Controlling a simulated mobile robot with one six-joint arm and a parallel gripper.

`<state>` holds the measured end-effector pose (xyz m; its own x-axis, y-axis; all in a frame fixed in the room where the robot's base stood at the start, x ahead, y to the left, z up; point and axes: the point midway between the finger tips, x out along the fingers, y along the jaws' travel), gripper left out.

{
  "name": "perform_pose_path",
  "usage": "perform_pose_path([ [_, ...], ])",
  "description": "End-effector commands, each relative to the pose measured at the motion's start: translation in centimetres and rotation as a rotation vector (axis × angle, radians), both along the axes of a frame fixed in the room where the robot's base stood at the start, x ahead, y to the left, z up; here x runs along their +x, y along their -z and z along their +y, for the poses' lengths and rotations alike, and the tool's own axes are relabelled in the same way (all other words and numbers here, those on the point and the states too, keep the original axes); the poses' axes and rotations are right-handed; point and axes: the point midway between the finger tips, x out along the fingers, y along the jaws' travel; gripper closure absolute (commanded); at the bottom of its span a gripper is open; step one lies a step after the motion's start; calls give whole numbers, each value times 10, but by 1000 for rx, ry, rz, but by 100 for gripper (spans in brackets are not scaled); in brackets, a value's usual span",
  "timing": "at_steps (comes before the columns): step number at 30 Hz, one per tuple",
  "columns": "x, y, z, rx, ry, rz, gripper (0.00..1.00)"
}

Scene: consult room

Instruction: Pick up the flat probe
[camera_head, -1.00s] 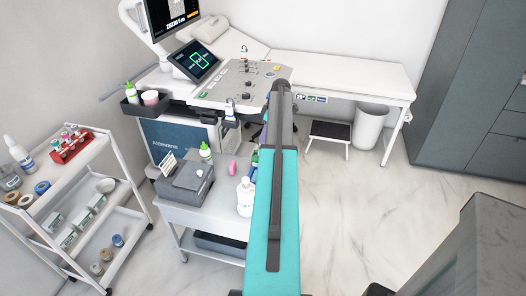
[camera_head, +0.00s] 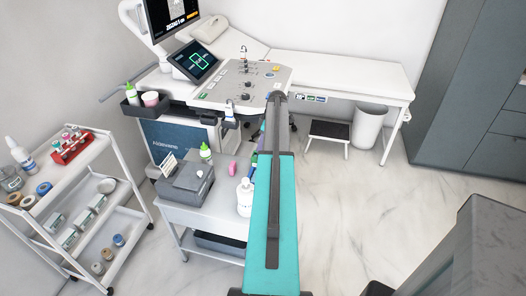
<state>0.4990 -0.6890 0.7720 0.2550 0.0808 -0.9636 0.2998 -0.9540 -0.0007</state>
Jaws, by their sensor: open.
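The ultrasound console (camera_head: 245,88) stands at the back centre with a tilted control panel. A small whitish probe-like piece (camera_head: 229,108) sits upright at the panel's front edge. I cannot tell whether it is the flat probe. My teal and dark arm reaches up the middle of the view towards the panel's front right corner. It covers part of that edge and of the cart below. My gripper does not show; it is hidden behind or beyond the arm.
A grey cart (camera_head: 200,218) in front holds a dark printer-like box (camera_head: 186,184), a white pump bottle (camera_head: 245,197) and a pink item (camera_head: 233,168). A white shelf trolley (camera_head: 128,190) stands left. An examination couch (camera_head: 345,72) is behind.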

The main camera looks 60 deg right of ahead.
Motion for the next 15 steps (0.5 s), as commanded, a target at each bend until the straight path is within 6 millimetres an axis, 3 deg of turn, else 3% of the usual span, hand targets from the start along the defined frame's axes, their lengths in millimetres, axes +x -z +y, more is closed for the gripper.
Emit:
perform_pose_path([
  [6, 6, 17, 2, 1, -1, 0, 59],
  [15, 6, 20, 2, -1, -2, 0, 59],
])
